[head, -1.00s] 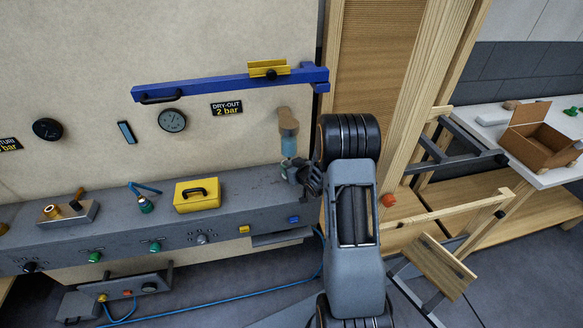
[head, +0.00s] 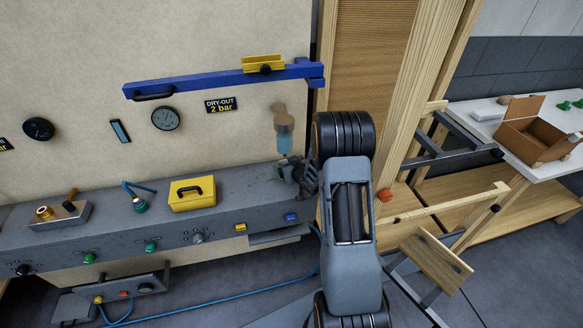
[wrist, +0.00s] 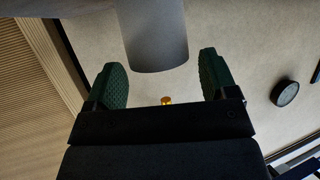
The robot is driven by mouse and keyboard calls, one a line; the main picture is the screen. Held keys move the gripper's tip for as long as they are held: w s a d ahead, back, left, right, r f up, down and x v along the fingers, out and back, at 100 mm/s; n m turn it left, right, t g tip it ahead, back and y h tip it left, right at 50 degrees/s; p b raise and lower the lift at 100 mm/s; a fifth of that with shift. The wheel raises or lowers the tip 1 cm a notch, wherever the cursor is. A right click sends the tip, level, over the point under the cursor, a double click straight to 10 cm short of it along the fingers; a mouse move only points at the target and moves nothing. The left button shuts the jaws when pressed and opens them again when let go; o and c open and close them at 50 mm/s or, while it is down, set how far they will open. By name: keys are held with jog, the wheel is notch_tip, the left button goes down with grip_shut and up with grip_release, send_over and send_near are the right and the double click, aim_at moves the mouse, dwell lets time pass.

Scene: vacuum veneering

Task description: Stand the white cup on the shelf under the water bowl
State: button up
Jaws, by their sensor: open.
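The water bowl (head: 285,140), a bluish clear cylinder under a tan top, hangs on the beige panel in the head view. My gripper (head: 297,172) is just below and right of it, partly hidden by my arm. In the wrist view my gripper (wrist: 168,85) is open, its green fingers wide apart. A plain grey-looking cylinder (wrist: 155,35) comes in from the top between the fingertips, apart from both. It may be the white cup in shadow; I cannot tell for sure. The cup is not distinct in the head view. The shelf under the bowl is largely hidden by my gripper.
A blue rail (head: 215,78) runs above the bowl. A wooden frame (head: 430,90) is close to my arm's right. A round gauge (wrist: 285,92) is on the wall.

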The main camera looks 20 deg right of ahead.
jog(key=shift+r+p, duration=0.4)
jog(key=shift+r, duration=0.15)
jog(key=shift+s+r, duration=0.2)
jog(key=shift+r, duration=0.05)
jog(key=s+a+r+m+g+h, duration=0.15)
jog(key=s+r+g+h, duration=0.25)
jog(key=s+r, duration=0.9)
jog(key=s+a+r+g+y, duration=0.1)
jog(key=s+a+g, duration=0.1)
jog(key=s+a, duration=0.3)
jog(key=s+a+r+g+y, duration=0.1)
jog(key=s+a+r+g, duration=0.1)
jog(key=s+a, duration=0.4)
jog(key=s+g, duration=0.1)
jog(key=s, duration=0.4)
jog(key=shift+a+r+g+b, duration=0.2)
jog(key=shift+r+g+b, duration=0.1)
